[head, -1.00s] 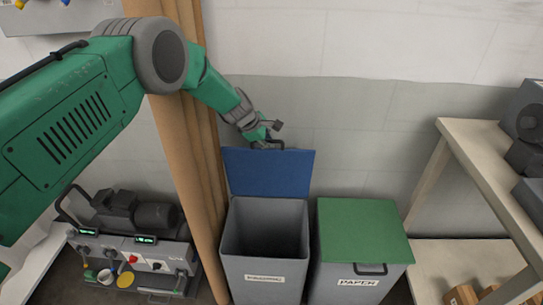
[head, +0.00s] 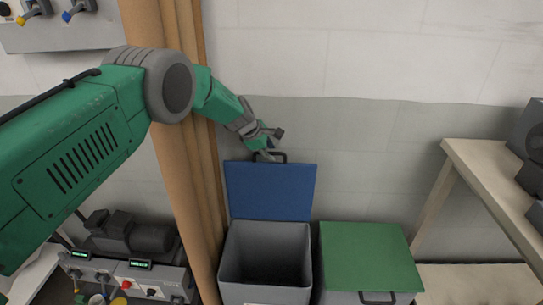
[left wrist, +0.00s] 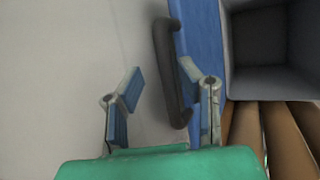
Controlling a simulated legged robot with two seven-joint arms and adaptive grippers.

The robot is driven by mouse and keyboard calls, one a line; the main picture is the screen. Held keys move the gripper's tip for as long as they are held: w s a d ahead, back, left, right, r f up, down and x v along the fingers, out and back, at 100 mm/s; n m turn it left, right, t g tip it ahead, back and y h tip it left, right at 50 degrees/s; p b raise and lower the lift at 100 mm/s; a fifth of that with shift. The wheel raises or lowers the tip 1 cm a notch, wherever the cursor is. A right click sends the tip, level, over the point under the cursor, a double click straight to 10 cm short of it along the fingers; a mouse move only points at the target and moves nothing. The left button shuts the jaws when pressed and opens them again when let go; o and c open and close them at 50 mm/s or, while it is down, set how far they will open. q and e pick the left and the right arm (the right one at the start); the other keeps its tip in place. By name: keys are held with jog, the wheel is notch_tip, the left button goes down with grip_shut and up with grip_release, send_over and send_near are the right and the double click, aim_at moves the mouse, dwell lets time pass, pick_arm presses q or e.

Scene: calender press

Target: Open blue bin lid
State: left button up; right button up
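The blue lid (head: 270,191) stands raised, roughly upright, at the back of a grey bin (head: 265,262), whose dark, empty-looking inside shows. A dark handle (head: 271,156) is on the lid's upper edge. My left gripper (head: 273,140) is at the handle, near the wall. In the left wrist view the two fingers (left wrist: 168,88) are spread apart, and the handle (left wrist: 172,72) lies between or just beyond them; I cannot tell whether they touch it. The blue lid (left wrist: 208,40) and the open bin (left wrist: 268,50) are to the right there. My right gripper is not in view.
A bin with a closed green lid (head: 368,256) stands right of the blue-lidded one. Tall brown tubes (head: 180,170) stand left of the bins, close to my left arm. A bench (head: 500,165) is at the right, a machine (head: 130,250) at lower left.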

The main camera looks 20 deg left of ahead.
pick_arm(q)
jog(key=shift+s+f, duration=0.15)
jog(key=shift+s, duration=0.05)
jog(key=shift+f, duration=0.2)
notch_tip(320, 180, up, 10)
jog(key=shift+r, duration=0.1)
jog(key=shift+f, duration=0.2)
dwell(0.4)
